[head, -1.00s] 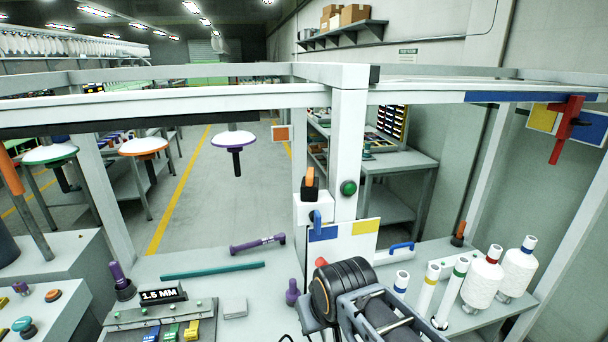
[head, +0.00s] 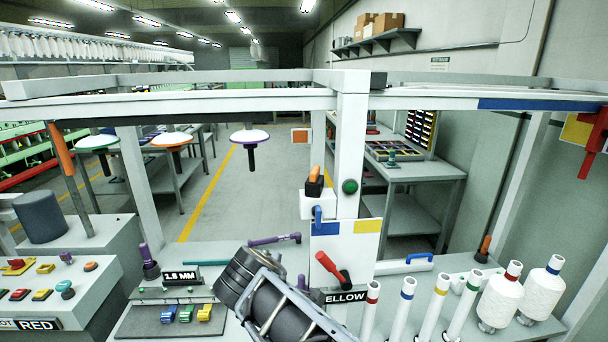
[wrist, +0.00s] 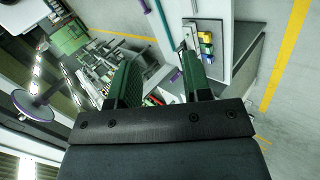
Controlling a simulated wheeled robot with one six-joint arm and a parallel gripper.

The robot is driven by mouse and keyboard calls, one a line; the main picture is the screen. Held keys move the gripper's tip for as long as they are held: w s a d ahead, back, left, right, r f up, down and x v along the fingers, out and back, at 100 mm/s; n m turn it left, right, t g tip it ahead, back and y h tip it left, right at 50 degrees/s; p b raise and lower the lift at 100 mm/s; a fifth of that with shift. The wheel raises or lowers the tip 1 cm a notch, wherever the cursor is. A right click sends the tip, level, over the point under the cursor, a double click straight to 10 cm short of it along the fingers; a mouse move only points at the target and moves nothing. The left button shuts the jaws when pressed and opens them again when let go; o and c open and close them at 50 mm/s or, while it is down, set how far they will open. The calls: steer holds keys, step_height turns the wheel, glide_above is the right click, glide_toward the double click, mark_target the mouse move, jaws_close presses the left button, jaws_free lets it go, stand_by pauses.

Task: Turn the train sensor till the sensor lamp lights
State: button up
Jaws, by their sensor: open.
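An orange-topped black unit (head: 314,182), which looks like the sensor, sits on a white block on the upright post in the head view. A blue lever (head: 318,216) is below it. A round dark green lamp or button (head: 349,186) is on the post to its right; I see no clear glow. In the wrist view my gripper (wrist: 160,82) is open, its two green fingers apart with nothing between them. The fingers point at the bench and floor, away from the sensor, which I cannot make out there. My arm crosses the bottom middle of the head view.
A white panel (head: 346,246) with blue and yellow patches and a red lever (head: 333,268) stands below the sensor. White cones (head: 505,298) and several tubes stand at right. A purple handle (head: 274,239) lies on the bench. The frame's top beam (head: 200,102) spans the view.

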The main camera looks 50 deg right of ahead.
steer(key=d+r+n+t+h, duration=0.1)
steer(key=d+r+n+h, duration=0.5)
steer(key=d+r+n, duration=0.25)
steer(key=n+t+h, duration=0.2)
steer(key=n+h, duration=0.1)
steer(key=n, duration=0.5)
glide_toward(312, 176)
steer(key=x, duration=1.2)
steer(key=shift+w+d, duration=0.15)
steer(key=shift+d, duration=0.15)
steer(key=shift+c, duration=0.3)
jaws_close()
